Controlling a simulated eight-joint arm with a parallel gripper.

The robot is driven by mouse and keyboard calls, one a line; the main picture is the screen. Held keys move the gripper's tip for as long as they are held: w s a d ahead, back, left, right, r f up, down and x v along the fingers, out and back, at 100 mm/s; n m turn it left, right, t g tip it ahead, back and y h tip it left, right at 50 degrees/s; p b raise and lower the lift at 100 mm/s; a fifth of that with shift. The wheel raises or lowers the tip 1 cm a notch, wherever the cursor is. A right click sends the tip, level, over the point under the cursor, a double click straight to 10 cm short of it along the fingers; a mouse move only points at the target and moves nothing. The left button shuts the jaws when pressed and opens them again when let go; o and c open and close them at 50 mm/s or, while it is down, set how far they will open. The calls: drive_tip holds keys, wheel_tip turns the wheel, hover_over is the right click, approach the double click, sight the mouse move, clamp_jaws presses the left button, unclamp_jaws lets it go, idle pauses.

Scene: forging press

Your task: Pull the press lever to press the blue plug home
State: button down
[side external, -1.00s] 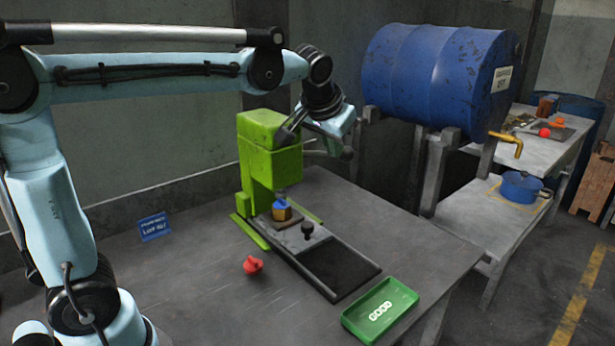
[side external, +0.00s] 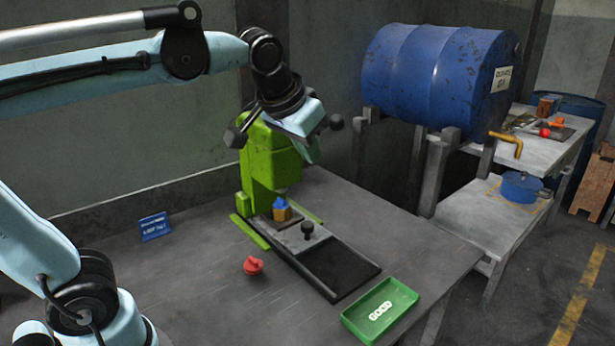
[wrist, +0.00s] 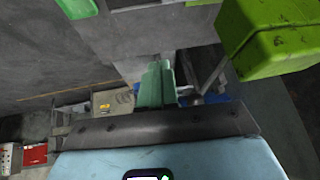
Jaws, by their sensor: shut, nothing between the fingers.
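The green press (side external: 262,160) stands on the table; its body also shows in the wrist view (wrist: 268,38). The dark ball of its lever (side external: 336,122) sits high, right of the press head. The blue plug (side external: 281,203) sits on a brass-coloured block (side external: 282,214) under the press ram; I cannot tell how deep it sits. My gripper (side external: 308,153) is in front of the press head, close to the lever, its tips partly hard to make out. In the wrist view its pale green fingers (wrist: 157,85) are shut and empty, beside grey rods.
A black slide track (side external: 338,266) with a dark knob (side external: 307,230) runs forward from the press. A red plug (side external: 253,265) lies left of it and a green GOOD tray (side external: 380,310) stands right. A blue barrel (side external: 435,75) is behind.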

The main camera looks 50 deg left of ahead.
drive_tip(key=s+d+f+m+h, duration=0.1)
drive_tip(key=s+f, duration=0.3)
drive_tip(key=f, duration=0.2)
drive_tip(key=s+f+h, duration=0.1)
drive_tip(key=s+f, duration=0.2)
drive_tip(key=f, duration=0.4)
drive_tip(key=w+a+r+n+h, duration=0.1)
drive_tip(key=w+a+r, duration=0.35)
drive_tip(key=r, duration=0.45)
drive_tip(key=w+a+r+n, duration=0.1)
drive_tip(key=w+a+r, duration=0.3)
drive_tip(key=r, duration=0.5)
drive_tip(key=w+a+r+n+h, duration=0.1)
drive_tip(key=w+a+r, duration=0.2)
drive_tip(key=a+r, duration=0.5)
drive_tip(key=w+d+f, duration=0.6)
drive_tip(key=f, duration=0.3)
drive_tip(key=shift+w+d+f+g, duration=0.1)
drive_tip(key=shift+d+g, duration=0.1)
drive_tip(key=shift+g, duration=0.1)
